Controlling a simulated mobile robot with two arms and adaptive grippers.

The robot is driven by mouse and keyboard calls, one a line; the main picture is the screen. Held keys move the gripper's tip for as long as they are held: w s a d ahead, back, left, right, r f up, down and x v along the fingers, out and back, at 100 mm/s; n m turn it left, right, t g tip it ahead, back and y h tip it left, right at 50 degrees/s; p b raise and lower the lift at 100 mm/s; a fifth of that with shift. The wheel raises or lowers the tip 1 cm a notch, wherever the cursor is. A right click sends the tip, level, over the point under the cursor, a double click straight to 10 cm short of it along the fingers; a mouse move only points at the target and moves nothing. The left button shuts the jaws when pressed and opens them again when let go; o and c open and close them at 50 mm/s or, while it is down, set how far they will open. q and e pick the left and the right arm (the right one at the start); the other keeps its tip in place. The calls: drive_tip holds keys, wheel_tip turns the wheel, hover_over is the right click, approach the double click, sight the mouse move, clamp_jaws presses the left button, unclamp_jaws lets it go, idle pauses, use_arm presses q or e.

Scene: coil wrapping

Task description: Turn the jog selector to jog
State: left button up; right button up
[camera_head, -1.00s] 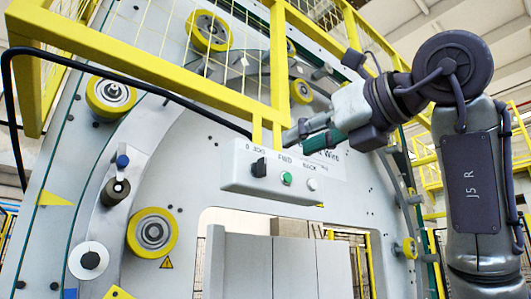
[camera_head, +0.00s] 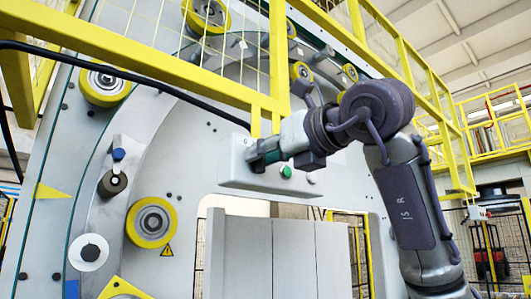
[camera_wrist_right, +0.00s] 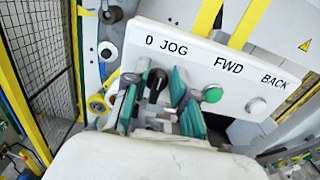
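The white control box (camera_head: 235,175) hangs below the yellow railing. In the right wrist view, the control box (camera_wrist_right: 200,45) carries the labels 0, JOG, FWD and BACK. The black jog selector (camera_wrist_right: 156,84) sits below the 0 and JOG labels, its handle upright or slightly tilted; its exact setting is hard to tell. My right gripper (camera_head: 256,155) is at the box's left end and hides the selector in the head view. In the wrist view, the teal-padded fingers of my right gripper (camera_wrist_right: 154,98) stand open on either side of the selector, with gaps visible. My left gripper is not in view.
A green button (camera_head: 286,171) is just right of my gripper; it also shows in the wrist view (camera_wrist_right: 212,95). A pale button (camera_wrist_right: 256,105) is under BACK. A yellow railing (camera_head: 180,70) and black cable (camera_head: 130,70) run above left.

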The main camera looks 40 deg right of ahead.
clamp_jaws()
drive_tip(key=shift+m, duration=0.4)
drive_tip(key=shift+d+f+m+b, duration=0.25)
drive_tip(key=shift+m+b, duration=1)
drive_tip(key=shift+m, duration=1.6)
drive_tip(key=shift+d+f+m+b, duration=0.2)
drive_tip(key=shift+m+b, duration=1.1)
drive_tip(key=shift+m, duration=1.6)
drive_tip(key=shift+d+f+m+b, duration=0.25)
drive_tip(key=shift+m+b, duration=1)
drive_tip(key=shift+m, duration=1.6)
drive_tip(key=shift+o, duration=1.8)
unclamp_jaws()
drive_tip(key=shift+w, duration=0.1)
